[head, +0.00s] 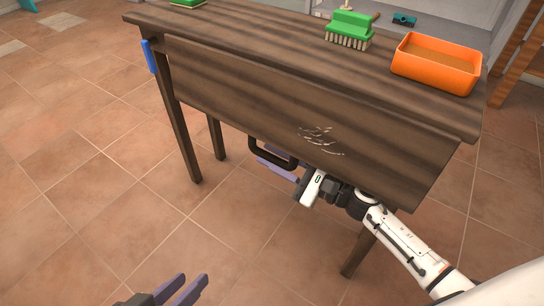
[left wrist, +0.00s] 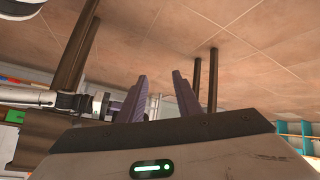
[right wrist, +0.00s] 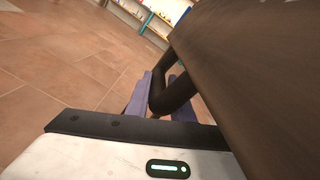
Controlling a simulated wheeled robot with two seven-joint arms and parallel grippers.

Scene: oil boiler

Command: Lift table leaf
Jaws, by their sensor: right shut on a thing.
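The table leaf (head: 290,110) is a dark brown wooden panel hanging down along the front side of the table (head: 250,35). It has a black handle (head: 262,157) at its lower edge and pale scratch marks on its face. My right gripper (head: 277,165) is at the handle, reaching under the leaf from the right. In the right wrist view its purple fingers are shut on the black handle (right wrist: 172,97), with the leaf (right wrist: 245,65) close on the right. My left gripper (head: 183,290) is low at the bottom of the head view, empty. Its fingers are apart in the left wrist view (left wrist: 160,97).
On the tabletop are a green brush (head: 350,27), an orange tray (head: 437,65) and a green thing at the back left. A blue piece (head: 149,56) sits at the table's left corner. Tiled floor to the left is clear.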

